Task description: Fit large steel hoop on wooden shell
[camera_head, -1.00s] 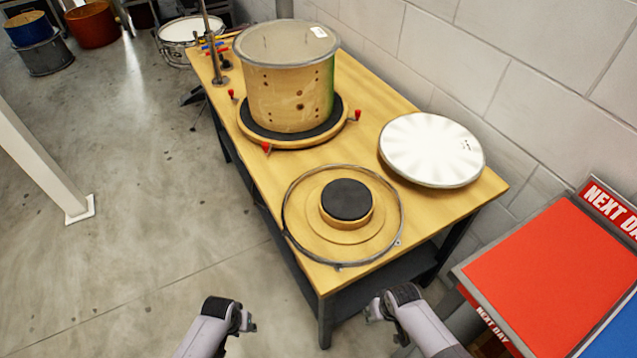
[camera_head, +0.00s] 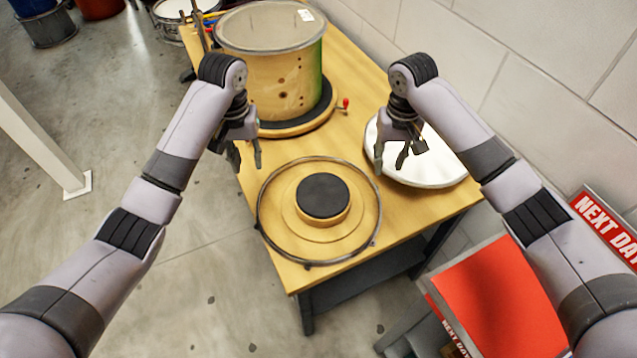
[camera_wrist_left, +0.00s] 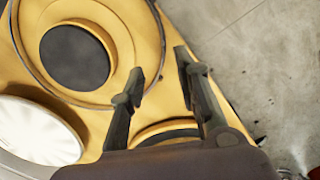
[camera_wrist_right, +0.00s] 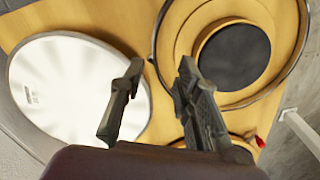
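The large steel hoop (camera_head: 374,236) lies flat on the workbench around a round wooden stand with a black pad (camera_head: 323,195). The wooden shell (camera_head: 283,82) stands upright on a padded round base farther back, with a clear head on its top. My left gripper (camera_head: 247,160) is open and empty above the bench, up and left of the hoop. My right gripper (camera_head: 402,160) is open and empty over the white drumhead, up and right of the hoop. The hoop also shows in the left wrist view (camera_wrist_left: 92,101) and the right wrist view (camera_wrist_right: 157,32).
A white round drumhead (camera_head: 440,168) lies on the bench's right side near the wall. Red-tipped clamps (camera_head: 346,104) sit around the shell's base. A red-topped box (camera_head: 497,315) stands at front right. A white post (camera_head: 40,140) stands at left.

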